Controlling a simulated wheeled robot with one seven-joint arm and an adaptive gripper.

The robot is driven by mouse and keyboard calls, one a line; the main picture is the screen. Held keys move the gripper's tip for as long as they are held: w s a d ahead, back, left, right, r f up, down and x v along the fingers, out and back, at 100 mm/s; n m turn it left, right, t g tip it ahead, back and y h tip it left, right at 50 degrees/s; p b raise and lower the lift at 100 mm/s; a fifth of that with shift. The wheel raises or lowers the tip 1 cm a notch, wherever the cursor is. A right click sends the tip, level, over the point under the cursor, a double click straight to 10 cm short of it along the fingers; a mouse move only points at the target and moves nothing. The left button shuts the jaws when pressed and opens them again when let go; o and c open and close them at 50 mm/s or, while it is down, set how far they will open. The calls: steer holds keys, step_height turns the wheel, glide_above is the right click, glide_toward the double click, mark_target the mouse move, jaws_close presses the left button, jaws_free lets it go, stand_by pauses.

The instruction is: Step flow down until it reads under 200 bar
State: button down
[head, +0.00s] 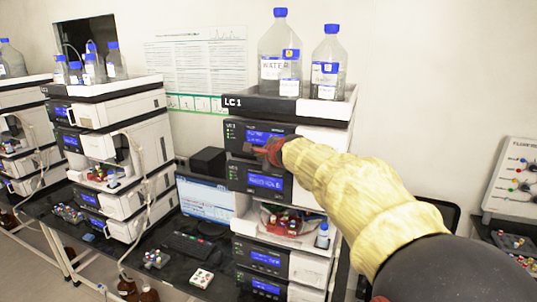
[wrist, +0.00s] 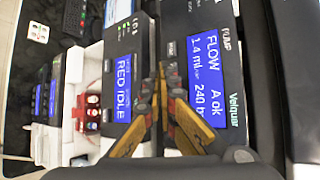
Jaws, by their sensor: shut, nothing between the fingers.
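The pump module (wrist: 200,12) of the LC 1 stack has a blue screen (wrist: 206,75) that appears sideways in the wrist view. It reads FLOW, 1.4 ml, A ok and 240 b, the rest being cut off. In the head view its screen (head: 265,138) is lit near the top of the stack, too small to read. My gripper (wrist: 161,72) is shut and empty, its fingertips at the edge of the pump panel near small keys. I cannot tell whether they touch. In the head view my gripper (head: 268,152) partly covers the panel's lower edge.
A module below reads RED IDLE (wrist: 124,88). Bottles with blue caps (head: 280,65) stand on top of the LC 1 stack. A vial tray (head: 285,222) sits lower in it. A second stack (head: 110,130) and a monitor (head: 205,198) are to the left.

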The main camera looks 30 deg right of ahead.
steer(key=s+a+p, duration=0.1)
steer(key=a, duration=0.1)
steer(key=s+a+p, duration=0.1)
steer(key=s+a, duration=0.1)
steer(key=shift+p, duration=0.4)
steer(key=shift+d, duration=0.1)
stand_by(0.6)
steer(key=s+a+f+n+g+y+b, duration=0.1)
steer(key=s+a+f+n+g+b, duration=0.1)
steer(key=s+a+f+n+b, duration=0.3)
steer(key=s+a+f+n+g+y+b, duration=0.1)
steer(key=s+a+f+n+g+b, duration=0.1)
steer(key=s+a+f+n+b, duration=0.4)
steer(key=s+a+f+n+g+b, duration=0.3)
steer(key=s+a+f+n+b, duration=0.3)
steer(key=s+f+n, duration=0.7)
steer(key=s+f+b, duration=0.1)
steer(key=s+f, duration=0.8)
steer(key=s, duration=0.4)
steer(key=shift+a+f+y+b, duration=0.25)
steer(key=shift+f+y+b, duration=0.1)
steer(key=shift+f+y, duration=0.05)
